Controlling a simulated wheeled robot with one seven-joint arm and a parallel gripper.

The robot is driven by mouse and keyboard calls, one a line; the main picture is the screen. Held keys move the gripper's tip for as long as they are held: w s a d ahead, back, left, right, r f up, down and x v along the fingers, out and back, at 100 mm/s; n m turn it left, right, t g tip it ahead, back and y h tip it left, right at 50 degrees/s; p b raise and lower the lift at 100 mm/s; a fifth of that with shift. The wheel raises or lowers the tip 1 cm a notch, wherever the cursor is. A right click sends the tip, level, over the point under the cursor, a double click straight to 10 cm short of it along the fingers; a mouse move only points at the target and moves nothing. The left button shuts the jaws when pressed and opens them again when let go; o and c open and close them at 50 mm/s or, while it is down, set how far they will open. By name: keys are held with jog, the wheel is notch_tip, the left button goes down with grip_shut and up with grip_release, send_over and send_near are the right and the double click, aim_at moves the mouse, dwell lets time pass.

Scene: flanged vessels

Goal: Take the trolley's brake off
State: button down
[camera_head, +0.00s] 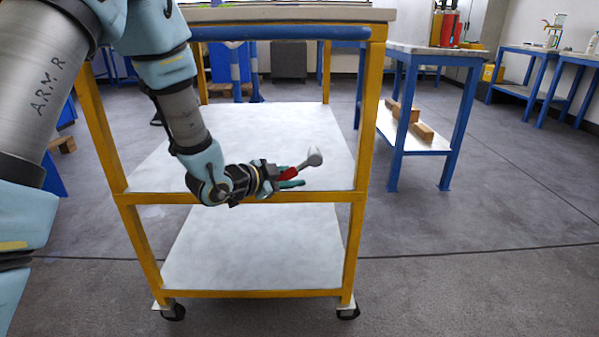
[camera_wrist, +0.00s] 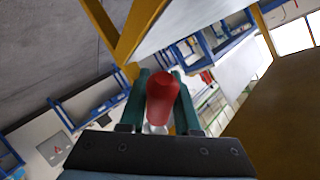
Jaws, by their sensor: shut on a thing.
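The trolley (camera_head: 366,120) has a yellow frame, pale shelves and a blue bar across its top front. Its front castors, left (camera_head: 173,312) and right (camera_head: 348,311), show at floor level; no brake pedal can be made out on them. My gripper (camera_head: 292,177) is at the front of the middle shelf, its teal fingers shut on a red handle (camera_head: 287,173). A grey metal end (camera_head: 313,157) sticks out up and right from the handle. In the wrist view the red handle (camera_wrist: 162,95) sits between both fingers. Whether it is fixed to the trolley is hidden.
The trolley's middle shelf (camera_head: 250,135) and lower shelf (camera_head: 250,250) look bare. A blue-legged table (camera_head: 450,160) with wooden blocks (camera_head: 412,122) on its low shelf stands at right. The grey floor (camera_head: 480,240) right of the trolley is clear.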

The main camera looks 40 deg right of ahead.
jog(key=shift+w+a+r+m+t+y+p, duration=0.3)
jog(key=shift+r+m+t+y+p, duration=0.15)
jog(key=shift+r+y, duration=0.3)
jog(key=shift+w+a+r+m+t+y+p, duration=0.2)
jog(key=shift+a+r+m+t+y+p, duration=0.25)
jog(key=shift+y, duration=0.45)
jog(key=shift+w+a+r+m+t+y+p, duration=0.25)
jog(key=shift+r+m+y, duration=0.25)
jog(key=shift+r+y, duration=0.3)
jog(key=c, duration=0.6)
grip_release()
jog(key=p+v, duration=0.1)
jog(key=v, duration=0.9)
jog(key=shift+a+r, duration=0.2)
jog(key=shift+r, duration=0.1)
jog(key=shift+s, duration=0.1)
